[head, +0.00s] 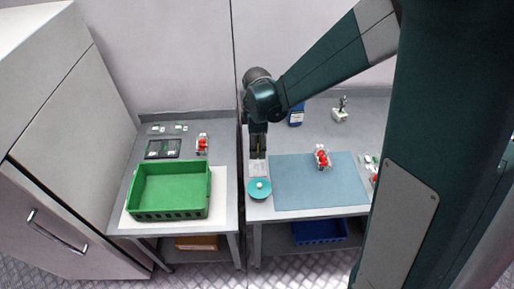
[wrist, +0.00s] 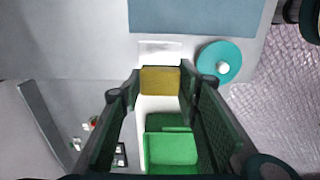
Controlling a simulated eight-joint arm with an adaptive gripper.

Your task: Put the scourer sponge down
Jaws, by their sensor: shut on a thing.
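My gripper (head: 258,148) points down over the left end of the right-hand table. In the wrist view its two fingers are shut on the scourer sponge (wrist: 160,80), a yellow block between the fingertips. A small white flat holder (head: 258,168) lies just in front of the gripper in the head view. It also shows in the wrist view (wrist: 160,47), right beside the sponge. I cannot tell whether the sponge touches the table. In the head view the sponge is too small and dark to make out clearly.
A teal round dish with a white knob (head: 260,189) stands close in front of the holder. A blue mat (head: 300,195) covers the table to the right, with a red-berry punnet (head: 322,158) on it. A green crate (head: 170,214) sits on the left table, across a gap.

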